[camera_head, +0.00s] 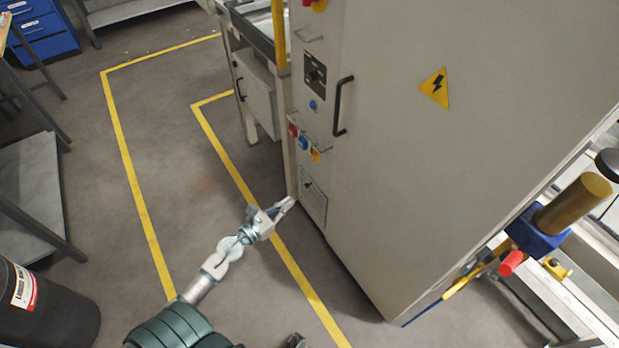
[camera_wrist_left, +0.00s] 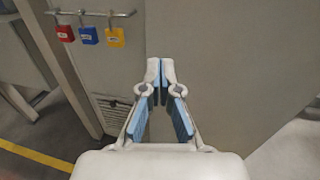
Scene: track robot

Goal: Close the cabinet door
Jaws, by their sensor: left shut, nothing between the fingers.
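The cabinet (camera_head: 385,200) is tall and grey-beige and fills the right of the head view. Its broad door face (camera_head: 430,170) carries a black bar handle (camera_head: 342,106) and a yellow lightning sign (camera_head: 434,87). I cannot tell how far the door stands open. My left gripper (camera_head: 290,202) is shut and empty, near the cabinet's lower left edge, below the handle. In the left wrist view its fingertips (camera_wrist_left: 160,68) meet in front of a plain grey panel (camera_wrist_left: 220,70); contact is unclear. My right gripper is not clearly visible.
Red, blue and yellow padlocks (camera_wrist_left: 89,36) hang on a rack left of the fingers. At the right are a blue and brass fitting (camera_head: 540,232) and shelving. A black drum (camera_head: 45,310) stands lower left. Yellow-lined floor (camera_head: 170,150) on the left is mostly clear.

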